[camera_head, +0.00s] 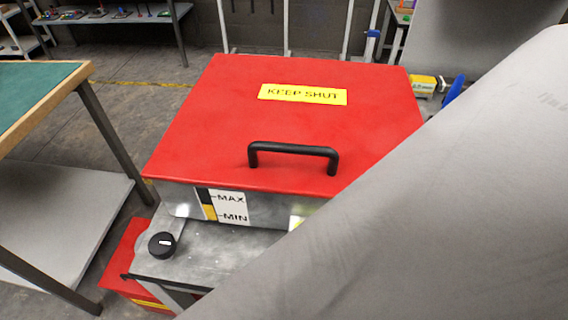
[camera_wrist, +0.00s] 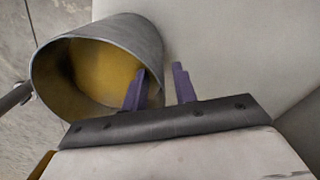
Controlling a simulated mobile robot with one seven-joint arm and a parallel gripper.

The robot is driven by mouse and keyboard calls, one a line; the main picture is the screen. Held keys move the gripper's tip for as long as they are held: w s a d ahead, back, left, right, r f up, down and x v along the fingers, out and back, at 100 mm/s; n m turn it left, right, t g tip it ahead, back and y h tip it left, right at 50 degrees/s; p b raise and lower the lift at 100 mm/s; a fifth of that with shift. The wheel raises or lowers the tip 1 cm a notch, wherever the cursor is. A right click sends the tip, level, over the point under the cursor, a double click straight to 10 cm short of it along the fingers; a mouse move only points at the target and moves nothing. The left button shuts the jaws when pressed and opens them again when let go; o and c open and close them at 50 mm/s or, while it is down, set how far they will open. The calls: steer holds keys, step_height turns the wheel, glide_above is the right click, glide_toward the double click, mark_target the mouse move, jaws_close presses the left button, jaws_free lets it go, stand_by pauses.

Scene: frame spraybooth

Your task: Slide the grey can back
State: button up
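In the wrist view a grey can (camera_wrist: 140,32) with a yellow inside shows at upper left, its round mouth turned toward the camera. My gripper (camera_wrist: 160,78) has two purple fingers standing apart with a visible gap. The left finger overlaps the right part of the can's mouth; I cannot tell how far inside it is. The right finger is outside the can, to the right of its wall. Neither the can nor my gripper can be made out in the head view.
In the head view a red lid (camera_head: 230,120) marked KEEP SHUT, with a black handle (camera_head: 292,152), covers a metal tank. A black knob (camera_head: 162,245) is at its front left. A green-topped table (camera_head: 30,90) stands at left. My arm hides the right side.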

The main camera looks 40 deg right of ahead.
steer(key=shift+f, duration=0.2)
jaws_close()
stand_by(1.4)
